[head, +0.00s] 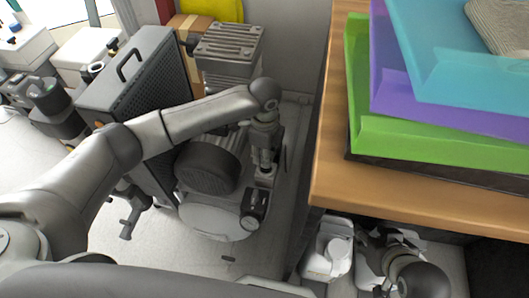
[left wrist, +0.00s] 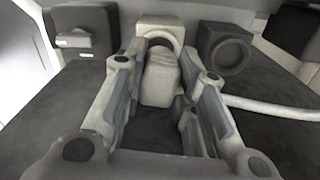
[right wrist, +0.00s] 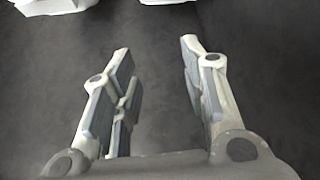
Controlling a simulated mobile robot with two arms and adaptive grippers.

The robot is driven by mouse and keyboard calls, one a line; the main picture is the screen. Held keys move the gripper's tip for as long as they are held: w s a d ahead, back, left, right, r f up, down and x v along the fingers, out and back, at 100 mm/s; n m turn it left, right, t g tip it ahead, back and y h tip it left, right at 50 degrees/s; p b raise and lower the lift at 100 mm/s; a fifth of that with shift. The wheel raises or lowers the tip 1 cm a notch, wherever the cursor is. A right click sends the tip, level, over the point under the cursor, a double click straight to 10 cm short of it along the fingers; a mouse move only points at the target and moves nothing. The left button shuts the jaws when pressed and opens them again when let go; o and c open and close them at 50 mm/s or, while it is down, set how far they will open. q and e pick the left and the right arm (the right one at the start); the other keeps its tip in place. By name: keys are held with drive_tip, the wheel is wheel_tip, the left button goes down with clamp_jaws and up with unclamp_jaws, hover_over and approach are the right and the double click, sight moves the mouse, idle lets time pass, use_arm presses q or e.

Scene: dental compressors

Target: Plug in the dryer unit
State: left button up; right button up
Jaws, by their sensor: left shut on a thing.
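My left gripper (left wrist: 165,52) is shut on a light grey plug (left wrist: 158,86), which sits between its fingers. The plug is in front of a middle block with a round socket (left wrist: 160,24), very close to it; I cannot tell whether it is inserted. A pale cable (left wrist: 275,106) runs off to the right behind the right finger. In the head view the left gripper (head: 256,203) points down beside a dark round motor cover (head: 207,165), and the plug cannot be made out. My right gripper (right wrist: 155,65) is open and empty over a dark surface.
Another round socket block (left wrist: 228,50) is at right and a block with a filled front (left wrist: 75,38) at left. A dark panelled case (head: 128,80) and a ribbed grey unit (head: 229,48) stand behind my left arm. A wooden desk (head: 420,198) with coloured trays (head: 440,115) is at right.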

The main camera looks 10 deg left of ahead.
use_arm(q)
drive_tip(key=shift+f+b, duration=0.55)
drive_tip(key=shift+f, duration=0.15)
use_arm(e)
drive_tip(key=w+a+r+t+y, duration=0.1)
drive_tip(key=w+a+r+t, duration=0.1)
drive_tip(key=w, duration=0.3)
drive_tip(key=shift+w+r+t, duration=0.25)
drive_tip(key=shift+r+t, duration=0.45)
drive_tip(key=shift+t, duration=0.1)
use_arm(q)
drive_tip(key=shift+f, duration=0.15)
use_arm(e)
drive_tip(key=shift+w+r, duration=0.1)
use_arm(q)
drive_tip(key=shift+f+b, duration=0.4)
drive_tip(key=shift+f, duration=0.4)
drive_tip(key=o, duration=1.1)
use_arm(e)
drive_tip(key=shift+w+a+r+t, duration=0.35)
drive_tip(key=shift+w+r+t, duration=0.2)
drive_tip(key=shift+r+t, duration=0.1)
use_arm(q)
wheel_tip(320, 180, up, 8)
drive_tip(key=shift+f, duration=0.2)
